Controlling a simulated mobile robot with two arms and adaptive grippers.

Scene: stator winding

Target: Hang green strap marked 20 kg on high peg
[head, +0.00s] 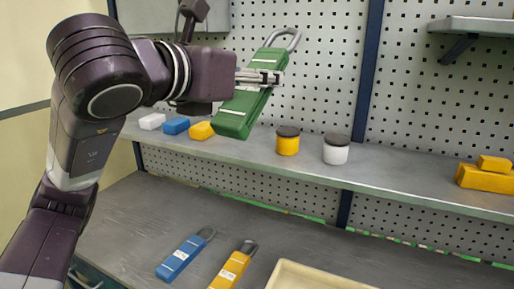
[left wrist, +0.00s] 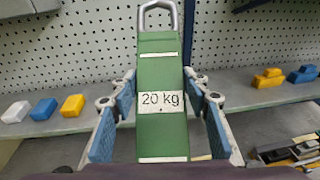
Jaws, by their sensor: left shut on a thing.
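The green strap (head: 239,110) has a metal loop at its top end. In the left wrist view the strap (left wrist: 161,70) shows a white label reading 20 kg and stands nearly upright, loop up. My left gripper (head: 266,78) is shut on the strap around its middle, with a finger pad on each side of it (left wrist: 160,112). It holds the strap in the air in front of the perforated board (head: 320,60). No peg can be made out in either view. My right gripper is not in view.
A shelf (head: 400,187) crosses behind the strap with white, blue and yellow blocks (head: 201,130), a yellow jar (head: 288,142) and a white jar (head: 336,150). Blue (head: 181,256) and yellow (head: 233,266) straps lie on the workbench (head: 130,215) beside a cream tray (head: 300,276).

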